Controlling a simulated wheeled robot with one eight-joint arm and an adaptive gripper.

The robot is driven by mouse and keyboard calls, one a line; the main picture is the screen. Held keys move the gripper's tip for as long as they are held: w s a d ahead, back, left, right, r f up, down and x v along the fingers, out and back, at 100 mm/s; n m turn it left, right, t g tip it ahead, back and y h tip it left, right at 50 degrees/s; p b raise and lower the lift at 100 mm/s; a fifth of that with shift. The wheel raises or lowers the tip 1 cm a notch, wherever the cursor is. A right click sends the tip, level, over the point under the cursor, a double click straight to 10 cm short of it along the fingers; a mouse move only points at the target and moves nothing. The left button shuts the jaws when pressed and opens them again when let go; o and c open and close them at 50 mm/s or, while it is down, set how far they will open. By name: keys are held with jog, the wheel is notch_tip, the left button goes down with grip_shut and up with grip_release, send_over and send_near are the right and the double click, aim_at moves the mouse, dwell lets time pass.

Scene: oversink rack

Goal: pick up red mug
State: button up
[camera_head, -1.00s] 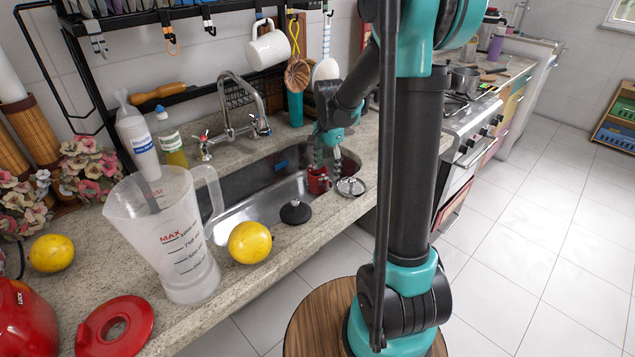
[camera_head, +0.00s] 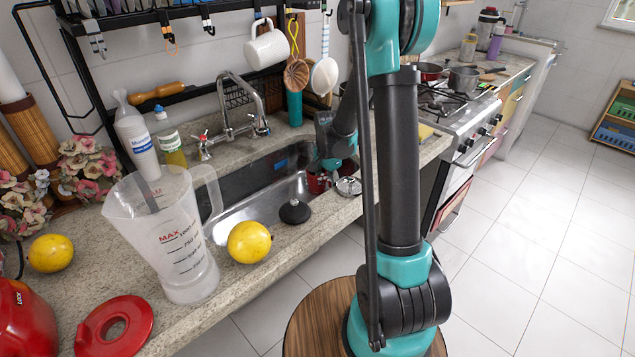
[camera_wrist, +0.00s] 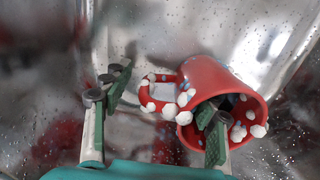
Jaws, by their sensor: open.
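The red mug (camera_head: 318,183) is in the right part of the metal sink, partly hidden by my gripper in the head view. In the wrist view the red mug (camera_wrist: 222,82) has white bumps, its mouth faces the camera and its handle points left. My gripper (camera_wrist: 162,97) is open. Its left finger is outside the mug, left of the handle. Its right finger overlaps the mouth and its tip appears to be inside. The handle and near wall lie between the fingers. I cannot tell whether either finger touches the mug.
The sink (camera_head: 240,205) has walls close around my gripper. A pot lid (camera_head: 348,186) and a black stopper-like object (camera_head: 295,211) are near the mug. A faucet (camera_head: 236,110) stands behind. A lemon (camera_head: 249,242) and a measuring jug (camera_head: 170,240) are on the counter.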

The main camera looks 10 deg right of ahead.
grip_shut()
dwell(0.3)
